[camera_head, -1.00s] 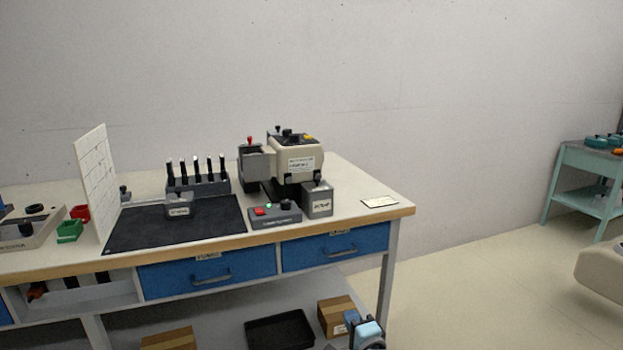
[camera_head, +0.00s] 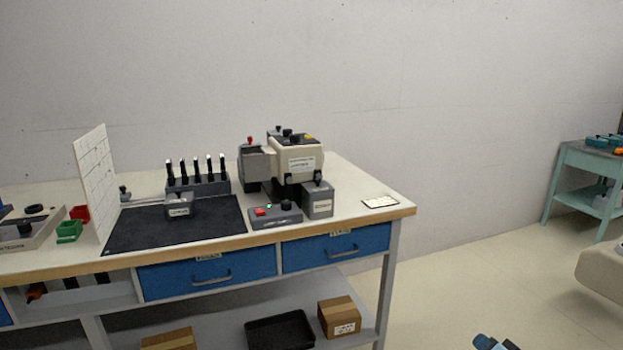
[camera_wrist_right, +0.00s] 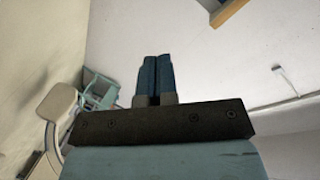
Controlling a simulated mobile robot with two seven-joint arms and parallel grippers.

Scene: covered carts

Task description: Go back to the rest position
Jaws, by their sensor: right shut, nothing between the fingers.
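My right gripper (camera_head: 494,343) shows only in part at the bottom edge of the head view, right of the workbench and over open floor. In the right wrist view its two blue-grey fingers (camera_wrist_right: 154,78) are together with nothing between them. The fingers touch nothing in that view. My left gripper is not in view.
The workbench (camera_head: 350,222) stands at the left, carrying a beige machine (camera_head: 296,158), a control box (camera_head: 276,216) and a black mat (camera_head: 150,235). A teal cart (camera_head: 575,175) and a beige rounded object (camera_head: 603,270) are at the right. The floor between is clear.

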